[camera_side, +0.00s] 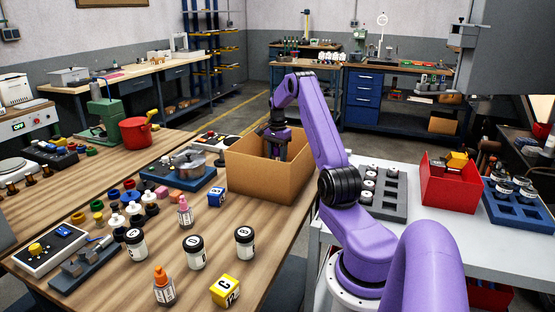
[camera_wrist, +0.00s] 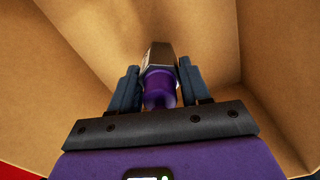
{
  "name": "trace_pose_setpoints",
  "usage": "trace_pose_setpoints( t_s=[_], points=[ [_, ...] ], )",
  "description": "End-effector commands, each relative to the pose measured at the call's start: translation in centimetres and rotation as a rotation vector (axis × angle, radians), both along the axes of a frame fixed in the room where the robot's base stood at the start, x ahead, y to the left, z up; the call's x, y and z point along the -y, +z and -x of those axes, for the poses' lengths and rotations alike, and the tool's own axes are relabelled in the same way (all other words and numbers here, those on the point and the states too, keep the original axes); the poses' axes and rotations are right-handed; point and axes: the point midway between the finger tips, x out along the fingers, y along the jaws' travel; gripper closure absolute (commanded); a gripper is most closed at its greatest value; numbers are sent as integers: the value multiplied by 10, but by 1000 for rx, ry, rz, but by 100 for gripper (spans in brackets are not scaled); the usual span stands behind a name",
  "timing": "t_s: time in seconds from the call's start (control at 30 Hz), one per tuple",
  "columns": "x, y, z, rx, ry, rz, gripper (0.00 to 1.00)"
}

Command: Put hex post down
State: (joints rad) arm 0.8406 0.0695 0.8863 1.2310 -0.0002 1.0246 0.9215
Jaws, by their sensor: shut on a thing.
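My gripper (camera_wrist: 158,88) is shut on the hex post (camera_wrist: 159,56), which shows between the two dark fingers in the wrist view. The post has a dark grey hexagonal end and a purple part nearer my wrist. In the side view, my gripper (camera_side: 277,150) points down into the open cardboard box (camera_side: 270,185) at the table's right edge. The box's front wall hides the fingertips and the post there. In the wrist view, tan cardboard walls (camera_wrist: 80,45) surround the post. I cannot tell whether the post touches the box's floor.
Left of the box are a grey device on a blue base (camera_side: 178,176) and a blue cube (camera_side: 216,197). Several jars and bottles stand nearer, including a white jar (camera_side: 245,245). Right of my arm, a white table holds a grey foam tray (camera_side: 396,207) and a red bin (camera_side: 446,188).

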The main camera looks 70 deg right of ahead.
Motion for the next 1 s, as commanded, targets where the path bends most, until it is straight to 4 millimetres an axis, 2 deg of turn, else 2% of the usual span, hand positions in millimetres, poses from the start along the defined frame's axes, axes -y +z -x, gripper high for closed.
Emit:
trace_pose_setpoints(
  t_s=[0.17,0.6,0.63,0.7,1.0],
  points=[
    [1,-16,0,1,-1,2,100],
    [1,-20,0,3,-1,4,100],
    [0,-22,0,1,-1,1,50],
    [0,-22,0,1,-1,1,28],
    [0,-21,0,1,-1,1,28]
  ],
)
